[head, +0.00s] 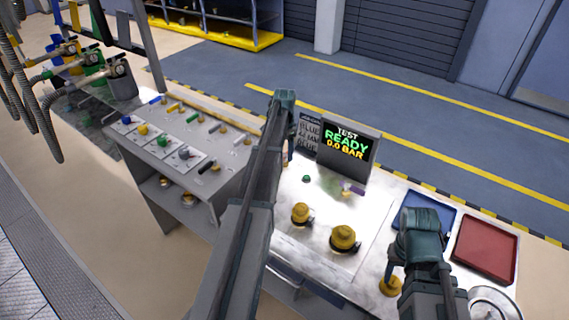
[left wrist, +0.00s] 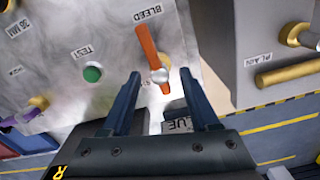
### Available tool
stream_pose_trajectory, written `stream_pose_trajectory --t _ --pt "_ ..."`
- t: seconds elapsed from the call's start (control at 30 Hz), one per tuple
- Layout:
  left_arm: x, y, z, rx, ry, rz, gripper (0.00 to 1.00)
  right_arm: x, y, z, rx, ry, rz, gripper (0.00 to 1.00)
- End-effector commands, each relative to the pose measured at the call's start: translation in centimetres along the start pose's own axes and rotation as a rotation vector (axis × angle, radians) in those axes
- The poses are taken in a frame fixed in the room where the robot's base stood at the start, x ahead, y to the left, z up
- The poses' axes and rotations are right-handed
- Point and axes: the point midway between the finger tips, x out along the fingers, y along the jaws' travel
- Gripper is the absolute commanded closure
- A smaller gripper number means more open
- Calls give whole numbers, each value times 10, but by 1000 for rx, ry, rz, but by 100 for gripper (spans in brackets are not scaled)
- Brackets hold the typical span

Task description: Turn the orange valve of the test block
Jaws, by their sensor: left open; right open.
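The orange valve (left wrist: 147,45) is a straight lever with a silver pivot, labelled BLEED, on the grey metal test block (left wrist: 60,45). My left gripper (left wrist: 160,74) is open, with one finger on each side of the lever's lower end in the left wrist view. I cannot tell whether a finger touches it. In the head view my left arm hides the valve and covers most of the left gripper (head: 285,106). My right gripper (head: 420,232) is at the lower right of the head view, over the bench near the trays; its fingertips are hidden.
A green TEST button (left wrist: 92,74) lies left of the valve. The display (head: 347,147) reads TEST READY 0.0 BAR. Brass fittings (head: 343,238) stand on the bench. A blue tray (head: 449,205) and a red tray (head: 487,250) lie right. A tool-covered bench (head: 165,150) stands left.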

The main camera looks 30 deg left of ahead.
Motion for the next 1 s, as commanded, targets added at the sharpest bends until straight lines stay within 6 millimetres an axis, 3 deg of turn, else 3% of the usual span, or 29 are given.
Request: stream_pose_trajectory --t 0.03,0.13,0.5,0.83,1.0 --pt "13 0 0 0 0 0 38 13 -1 -1 0 0 0 50" --pt "20 0 0 0 0 0 38 20 -2 -1 1 0 0 50" --pt "21 0 0 0 0 0 38 21 -2 -1 1 0 0 50" --pt "21 0 0 0 0 0 98 21 -2 -1 1 0 0 50" --pt "21 0 0 0 0 0 100 21 -2 -1 1 0 0 50"
